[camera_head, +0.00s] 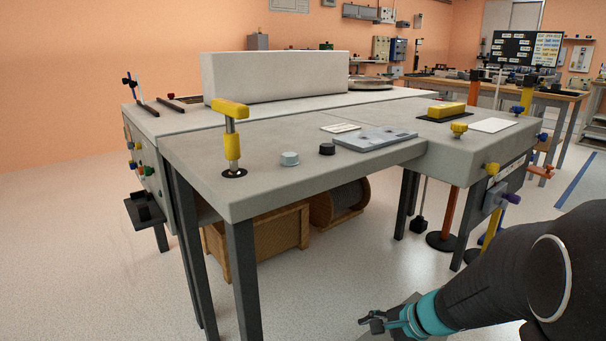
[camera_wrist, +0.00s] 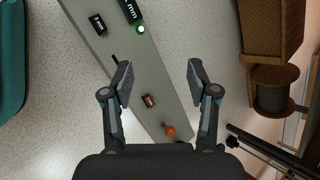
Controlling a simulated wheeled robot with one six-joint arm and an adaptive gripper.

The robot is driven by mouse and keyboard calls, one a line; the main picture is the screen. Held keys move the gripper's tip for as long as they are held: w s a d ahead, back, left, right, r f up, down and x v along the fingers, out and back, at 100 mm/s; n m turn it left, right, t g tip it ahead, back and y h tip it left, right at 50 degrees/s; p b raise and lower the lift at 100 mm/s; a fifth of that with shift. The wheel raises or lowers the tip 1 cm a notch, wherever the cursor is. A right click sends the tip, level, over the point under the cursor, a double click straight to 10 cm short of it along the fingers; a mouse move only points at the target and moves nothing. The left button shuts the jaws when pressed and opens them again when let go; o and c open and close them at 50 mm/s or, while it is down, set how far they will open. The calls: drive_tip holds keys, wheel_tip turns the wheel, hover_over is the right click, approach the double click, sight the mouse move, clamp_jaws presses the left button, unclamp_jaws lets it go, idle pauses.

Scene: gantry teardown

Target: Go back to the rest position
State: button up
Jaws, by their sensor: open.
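My gripper (camera_wrist: 160,84) is open and empty in the wrist view, with its two fingers spread apart. In the head view my gripper (camera_head: 376,322) shows low in the picture, in front of the grey table (camera_head: 270,190) and below its top. My arm comes in from the right edge. In the wrist view a grey strip with dark labels (camera_wrist: 97,23), a lit green spot (camera_wrist: 141,29) and an orange knob (camera_wrist: 170,131) lies beyond the fingers. No contact between the fingers and anything shows.
A yellow T-handle (camera_head: 231,120) stands upright on the near table corner. A wooden crate (camera_head: 265,240) and a cable spool (camera_head: 337,202) are under the table. Knobs (camera_head: 492,168) stick out from its right side. The floor at left is clear.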

drive_tip(key=s+r+n+h+p, duration=0.3)
drive_tip(key=s+r+n, duration=0.4)
drive_tip(key=r, duration=0.4)
drive_tip(key=s+r+n+t+h+p, duration=0.1)
drive_tip(key=s+r+n+h+p, duration=0.2)
drive_tip(key=s+r, duration=0.7)
wheel_tip(320, 180, up, 2)
drive_tip(key=n+p, duration=0.2)
drive_tip(key=n, duration=0.2)
drive_tip(key=shift+s+d+r, duration=0.2)
drive_tip(key=shift+d, duration=0.1)
drive_tip(key=shift+d, duration=0.1)
